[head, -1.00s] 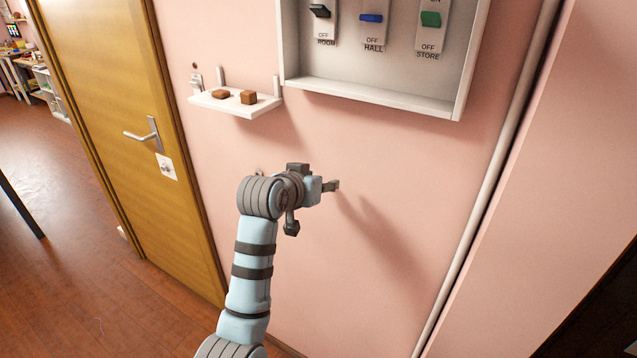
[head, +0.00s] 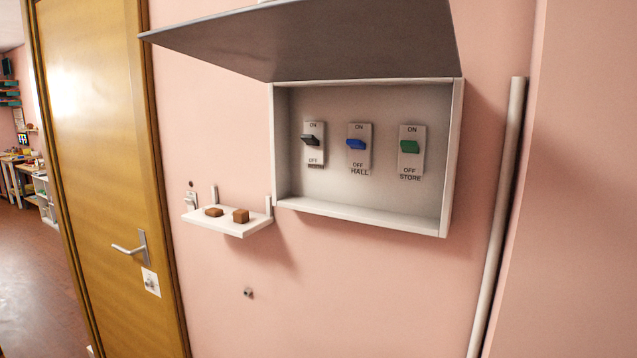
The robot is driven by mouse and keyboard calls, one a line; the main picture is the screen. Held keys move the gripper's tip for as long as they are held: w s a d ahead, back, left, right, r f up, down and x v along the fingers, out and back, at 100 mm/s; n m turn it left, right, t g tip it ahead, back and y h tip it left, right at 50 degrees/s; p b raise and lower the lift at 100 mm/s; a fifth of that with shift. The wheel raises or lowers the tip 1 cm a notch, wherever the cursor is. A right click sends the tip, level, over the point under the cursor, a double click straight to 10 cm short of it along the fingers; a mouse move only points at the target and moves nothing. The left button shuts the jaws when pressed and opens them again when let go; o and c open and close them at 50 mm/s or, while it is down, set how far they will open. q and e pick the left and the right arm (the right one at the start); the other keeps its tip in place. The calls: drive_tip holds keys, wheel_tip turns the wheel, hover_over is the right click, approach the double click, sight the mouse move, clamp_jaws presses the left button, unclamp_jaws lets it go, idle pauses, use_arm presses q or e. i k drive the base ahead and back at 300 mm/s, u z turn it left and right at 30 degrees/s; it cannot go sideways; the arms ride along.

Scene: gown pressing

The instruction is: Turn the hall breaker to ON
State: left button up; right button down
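The hall breaker (head: 356,144) is a blue lever on a white plate, the middle one of three inside an open wall box (head: 370,214). ON is printed above it, OFF and HALL below. The lever sticks out near the middle of its plate, and I cannot tell which way it is set. A black lever (head: 311,140) is to its left, its lower label hard to read. A green lever (head: 409,147) marked STORE is to its right. Neither of my grippers is in view.
The box's grey lid (head: 310,45) is raised and juts out above the levers. A small white shelf (head: 235,230) with two brown blocks (head: 241,215) sits lower left. A white pipe (head: 498,220) runs up the wall at right. A yellow door (head: 105,160) stands at left.

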sight(356, 145)
drive_tip(key=u, duration=0.85)
drive_tip(key=k, duration=0.7)
drive_tip(key=z, duration=1.65)
drive_tip(key=i, duration=0.5)
